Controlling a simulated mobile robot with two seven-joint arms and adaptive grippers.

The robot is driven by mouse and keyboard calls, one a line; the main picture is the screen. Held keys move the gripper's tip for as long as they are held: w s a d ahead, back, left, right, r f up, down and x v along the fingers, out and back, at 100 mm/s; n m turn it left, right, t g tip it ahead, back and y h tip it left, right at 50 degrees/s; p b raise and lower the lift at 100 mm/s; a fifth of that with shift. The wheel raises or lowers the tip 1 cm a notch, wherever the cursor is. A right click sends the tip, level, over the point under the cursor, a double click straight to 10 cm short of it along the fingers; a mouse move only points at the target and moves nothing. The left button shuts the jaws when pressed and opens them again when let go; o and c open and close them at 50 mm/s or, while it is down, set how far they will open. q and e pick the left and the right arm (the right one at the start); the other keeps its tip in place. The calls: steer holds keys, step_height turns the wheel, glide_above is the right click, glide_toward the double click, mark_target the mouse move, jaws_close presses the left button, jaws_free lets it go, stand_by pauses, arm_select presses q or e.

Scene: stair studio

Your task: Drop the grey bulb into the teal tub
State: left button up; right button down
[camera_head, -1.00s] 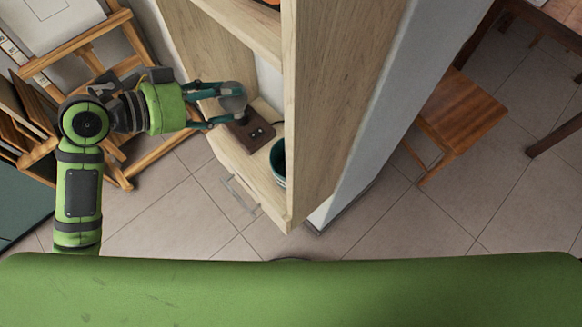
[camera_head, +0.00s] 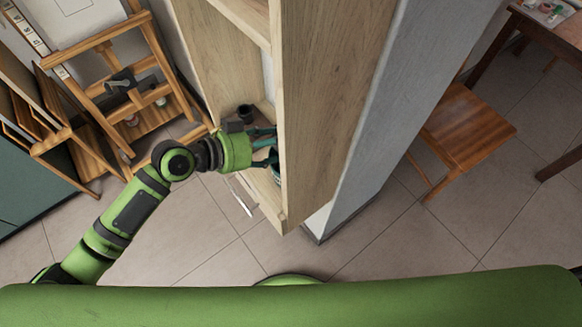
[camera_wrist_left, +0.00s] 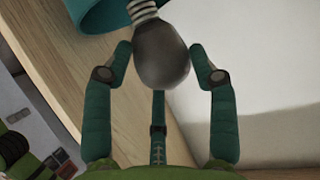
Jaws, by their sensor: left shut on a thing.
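The grey bulb (camera_wrist_left: 162,55) is in my left gripper (camera_wrist_left: 163,62), between its teal fingertips, with its pale threaded end pointing up in the left wrist view. The teal tub (camera_wrist_left: 97,14) shows at the top left of that view, partly cut off, beside and beyond the bulb's threaded end. In the head view my left gripper (camera_head: 268,147) reaches into the shelf unit, its tips partly hidden by the side panel. My right gripper is not in view.
The tall wooden side panel (camera_head: 325,95) of the shelf stands right beside my left gripper. A dark cup-like thing (camera_head: 245,112) is behind the gripper on the shelf. A wooden easel (camera_head: 125,85) stands at the left and a wooden chair (camera_head: 462,135) at the right.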

arm_select(q)
steer(key=shift+f+b, duration=0.95)
steer(key=shift+f, duration=0.65)
steer(key=o, duration=1.4)
steer(key=shift+c, duration=0.2)
steer(key=shift+s, duration=0.1)
steer(key=v, duration=1.2)
